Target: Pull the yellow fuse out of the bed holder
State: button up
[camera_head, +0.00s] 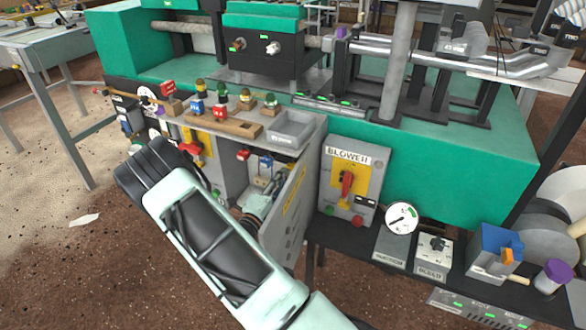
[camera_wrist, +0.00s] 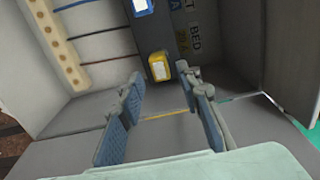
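The yellow fuse (camera_wrist: 160,66) sits upright in a dark strip in the wrist view, beside a panel lettered BED (camera_wrist: 193,32). My gripper (camera_wrist: 162,84) is open, with one blue-padded finger to the left and one to the right of the fuse's line. The fuse appears just beyond the fingertips, and I see no contact. In the head view my gripper (camera_head: 257,205) reaches into the open grey cabinet (camera_head: 232,172). I cannot make out the yellow fuse clearly there.
A blue fuse (camera_wrist: 142,6) sits farther up the strip. A beige perforated bar (camera_wrist: 57,42) and dark wires lie to the left. The open cabinet door (camera_head: 290,215) stands close right of my gripper. A wooden rack (camera_head: 225,124) and grey tray (camera_head: 290,128) are on top.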

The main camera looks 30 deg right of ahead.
aim_at(293, 166)
jog(key=shift+x, duration=1.85)
jog(key=shift+c, duration=0.7)
grip_shut()
